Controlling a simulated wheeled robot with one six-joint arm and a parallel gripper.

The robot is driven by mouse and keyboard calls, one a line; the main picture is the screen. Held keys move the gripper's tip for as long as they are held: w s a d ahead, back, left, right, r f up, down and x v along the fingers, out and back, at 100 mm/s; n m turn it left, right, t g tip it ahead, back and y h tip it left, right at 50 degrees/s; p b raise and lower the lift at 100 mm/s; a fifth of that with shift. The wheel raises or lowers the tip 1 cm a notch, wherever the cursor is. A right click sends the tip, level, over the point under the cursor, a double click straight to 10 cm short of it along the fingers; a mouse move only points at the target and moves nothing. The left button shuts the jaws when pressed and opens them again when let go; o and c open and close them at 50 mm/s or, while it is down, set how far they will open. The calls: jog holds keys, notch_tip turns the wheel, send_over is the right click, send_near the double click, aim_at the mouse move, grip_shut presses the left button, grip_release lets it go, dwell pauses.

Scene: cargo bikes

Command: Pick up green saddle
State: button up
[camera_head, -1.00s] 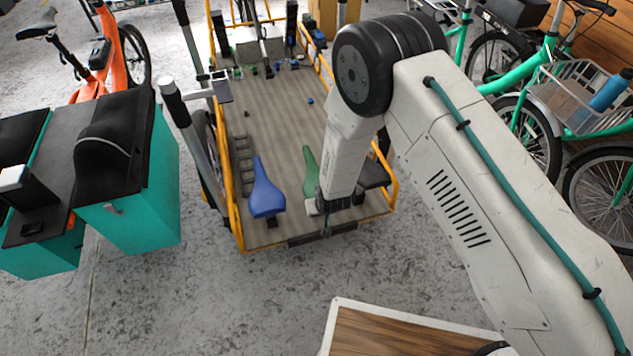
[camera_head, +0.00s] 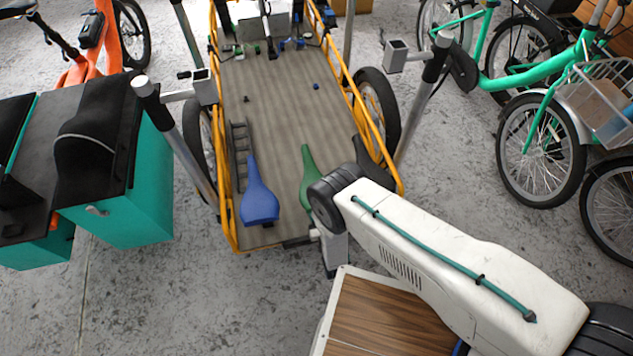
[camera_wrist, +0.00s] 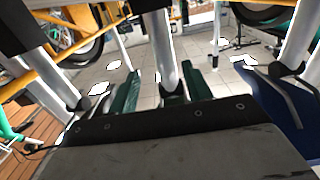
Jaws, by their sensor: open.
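The green saddle (camera_head: 307,178) lies on the near end of the cargo platform (camera_head: 285,120), its lower right side hidden by my arm. A blue saddle (camera_head: 259,196) lies to its left and a dark saddle (camera_head: 371,160) to its right. My gripper (camera_head: 331,262) hangs below my wrist at the platform's front edge, just short of the green saddle and mostly hidden. It is open, with nothing seen in it. In the wrist view, green pieces show beside a pale post; I cannot tell whether they are the saddle. A blue shape (camera_wrist: 270,98) is at the right.
Yellow rails (camera_head: 226,200) edge the platform, with upright posts on both sides. Teal boxes (camera_head: 135,215) stand at the left. A wooden-topped surface (camera_head: 385,320) is in front, near my arm. Green bikes (camera_head: 540,120) stand at the right. Grey floor lies between.

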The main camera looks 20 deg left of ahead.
jog(key=x, duration=0.5)
jog(key=shift+w+a+r, duration=0.15)
jog(key=shift+a+r, duration=0.1)
jog(key=shift+a, duration=0.3)
grip_shut()
